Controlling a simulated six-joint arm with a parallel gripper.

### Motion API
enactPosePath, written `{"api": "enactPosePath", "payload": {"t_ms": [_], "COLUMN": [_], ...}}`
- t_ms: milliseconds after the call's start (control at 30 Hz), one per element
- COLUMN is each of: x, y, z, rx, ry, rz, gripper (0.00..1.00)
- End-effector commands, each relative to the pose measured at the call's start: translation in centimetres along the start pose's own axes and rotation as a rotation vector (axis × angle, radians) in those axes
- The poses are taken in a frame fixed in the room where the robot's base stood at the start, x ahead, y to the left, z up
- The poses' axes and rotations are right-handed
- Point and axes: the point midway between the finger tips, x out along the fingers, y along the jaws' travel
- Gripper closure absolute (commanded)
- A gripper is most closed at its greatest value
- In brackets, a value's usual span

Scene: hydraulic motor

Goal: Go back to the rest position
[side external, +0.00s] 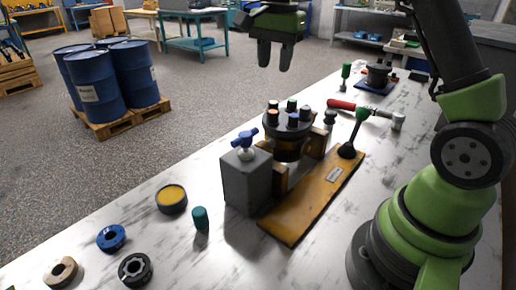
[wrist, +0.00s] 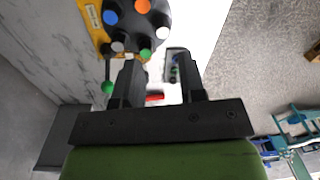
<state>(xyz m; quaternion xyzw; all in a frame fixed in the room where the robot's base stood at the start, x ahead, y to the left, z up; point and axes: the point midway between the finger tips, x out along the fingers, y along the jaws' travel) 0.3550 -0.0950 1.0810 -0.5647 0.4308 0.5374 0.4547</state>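My gripper (side external: 275,56) is raised above the far side of the bench in the side view, well clear of the parts. In the wrist view my gripper (wrist: 158,62) shows its two dark fingers apart with nothing held between them. The hydraulic motor (side external: 288,148), a dark round body with several coloured caps on top, stands on an orange base plate (side external: 290,222). In the wrist view the motor (wrist: 138,28) lies beyond the fingers, up and to the left.
A grey block (side external: 247,184) with a blue knob and a green-knobbed lever (side external: 361,116) stand at the base plate. A red-handled hammer (side external: 365,110) lies behind. Rings (side external: 134,270) and a yellow-filled cup (side external: 171,199) occupy the near left. Space around my raised gripper is clear.

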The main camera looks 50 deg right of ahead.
Motion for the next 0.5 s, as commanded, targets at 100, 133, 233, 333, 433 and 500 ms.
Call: {"api": "enactPosePath", "payload": {"t_ms": [100,133,233,333,433,500], "x": [-3.5,-4.3,-6.5,-7.9,-8.6,-8.6], "y": [1.7,2.2,4.5,7.1,9.9,11.9], "z": [3.1,3.9,6.6,9.2,11.6,13.0], "rx": [-0.154,-0.199,-0.346,-0.487,-0.622,-0.711], "ry": [0.018,0.025,0.049,0.081,0.118,0.148], "rz": [-0.089,-0.114,-0.195,-0.278,-0.358,-0.412], "gripper": [0.63,0.63,0.63,0.63,0.63,0.63]}}
